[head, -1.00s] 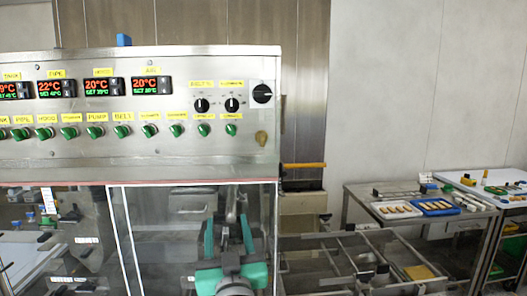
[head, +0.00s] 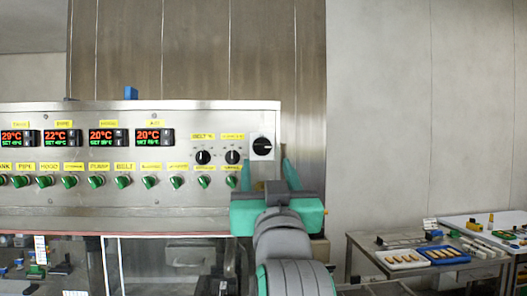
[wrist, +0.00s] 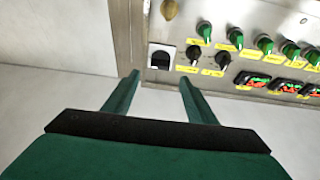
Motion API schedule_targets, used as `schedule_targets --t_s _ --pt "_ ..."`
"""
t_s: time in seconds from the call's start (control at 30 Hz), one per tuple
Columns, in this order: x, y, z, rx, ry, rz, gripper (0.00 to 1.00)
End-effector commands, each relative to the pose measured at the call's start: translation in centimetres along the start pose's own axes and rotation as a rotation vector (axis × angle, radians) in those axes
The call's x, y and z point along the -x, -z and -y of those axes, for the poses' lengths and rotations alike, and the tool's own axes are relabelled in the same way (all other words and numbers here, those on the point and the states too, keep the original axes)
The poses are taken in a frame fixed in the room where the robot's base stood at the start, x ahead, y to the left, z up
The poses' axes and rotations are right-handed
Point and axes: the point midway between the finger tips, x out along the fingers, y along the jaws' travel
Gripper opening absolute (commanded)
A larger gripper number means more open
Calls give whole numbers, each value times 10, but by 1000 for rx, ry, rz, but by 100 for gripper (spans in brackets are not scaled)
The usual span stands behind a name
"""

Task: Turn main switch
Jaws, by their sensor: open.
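The main switch (head: 262,146) is a black rotary knob on a pale square plate at the right end of the steel control panel (head: 100,203). In the wrist view the main switch (wrist: 161,59) lies just beyond the fingertips, roughly centred between them. My gripper (head: 267,172) is open and empty, with its green fingers pointing up, just below the switch in the head view. In the wrist view my gripper (wrist: 159,79) has its fingers spread. I see no contact with the knob.
Two smaller black knobs (head: 203,157) and a row of green knobs (head: 123,181) sit left of the switch. Temperature displays (head: 108,136) are further left. A steel table (head: 376,257) with trays stands at the right. The wall beside the panel is clear.

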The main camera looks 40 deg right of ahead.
Motion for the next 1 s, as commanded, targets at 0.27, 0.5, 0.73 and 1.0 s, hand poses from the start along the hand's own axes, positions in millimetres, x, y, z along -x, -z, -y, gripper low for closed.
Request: schedule_targets --t_s 0.27,0.5,0.73,1.0 --pt "-50 0 0 0 0 1 52" --pt "-80 0 0 0 0 0 52" --pt "-89 0 0 0 0 -1 52" --pt "-89 0 0 0 0 -1 37"
